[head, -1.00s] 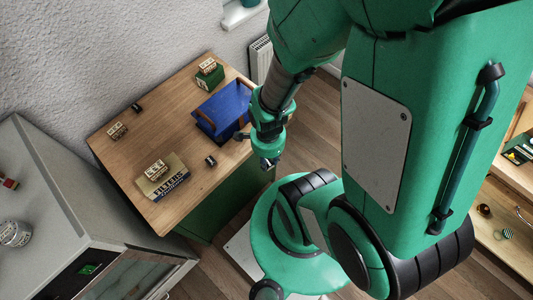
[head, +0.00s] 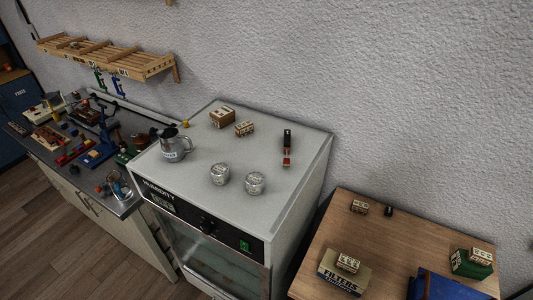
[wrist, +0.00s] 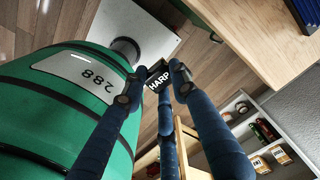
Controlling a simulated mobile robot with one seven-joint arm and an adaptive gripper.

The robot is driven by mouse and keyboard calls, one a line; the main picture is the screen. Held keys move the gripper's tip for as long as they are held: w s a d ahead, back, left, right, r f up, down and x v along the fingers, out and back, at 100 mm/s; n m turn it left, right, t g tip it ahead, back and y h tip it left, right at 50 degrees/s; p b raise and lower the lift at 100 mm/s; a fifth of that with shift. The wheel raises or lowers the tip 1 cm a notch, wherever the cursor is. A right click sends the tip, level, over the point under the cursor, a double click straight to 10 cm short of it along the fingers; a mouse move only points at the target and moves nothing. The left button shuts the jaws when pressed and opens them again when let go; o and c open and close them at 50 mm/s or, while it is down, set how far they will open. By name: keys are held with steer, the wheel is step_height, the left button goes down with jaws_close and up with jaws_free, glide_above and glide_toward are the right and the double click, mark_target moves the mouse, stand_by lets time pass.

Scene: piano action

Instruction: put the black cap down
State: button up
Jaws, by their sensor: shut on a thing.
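The black cap (wrist: 159,78) shows in the wrist view as a small black piece with white letters reading HARP. It sits between the tips of the dark blue fingers of my gripper (wrist: 152,90), which is shut on it. The fingers partly cover it. The cap is held in the air, with wooden floor showing behind and below it. My gripper and the held cap are not in the current head view.
A wooden table (head: 379,242) holds a FILTERS box (head: 343,273), a small black piece (head: 389,211), a green box (head: 472,264) and a blue object (head: 448,287). A grey cabinet (head: 250,140) beside it bears tins and a jug (head: 174,146). Its top has bare patches.

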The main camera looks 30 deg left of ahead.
steer(key=w+a+r+n+p, duration=0.2)
steer(key=w+a+r, duration=0.2)
steer(key=w, duration=0.5)
steer(key=w+a+r+n+p, duration=0.1)
steer(key=w+a+r+n, duration=0.3)
steer(key=w, duration=0.6)
steer(key=w+a+r+n+p, duration=0.15)
steer(key=w+a+r, duration=0.3)
steer(key=w, duration=0.45)
steer(key=w+a+r+n+p, duration=0.25)
steer(key=w+a+r, duration=0.25)
steer(key=w+a, duration=0.3)
steer(key=w+a+r+n+p, duration=0.1)
steer(key=a+r, duration=0.3)
steer(key=a, duration=0.9)
steer(key=w+a+r+n+p, duration=0.1)
steer(key=a+r+n, duration=0.3)
steer(key=a, duration=0.9)
steer(key=w+a+r+n+p, duration=0.2)
steer(key=a+r+n, duration=0.1)
steer(key=a, duration=1)
steer(key=shift+w+a+r, duration=0.1)
steer(key=shift+a+r, duration=0.1)
steer(key=shift+r, duration=0.7)
steer(key=s+a+r+n+p, duration=0.1)
steer(key=s+a+r+n, duration=0.1)
steer(key=a, duration=0.8)
steer(key=shift+s+a+r, duration=0.15)
steer(key=shift+s+r, duration=0.3)
steer(key=shift+s, duration=0.2)
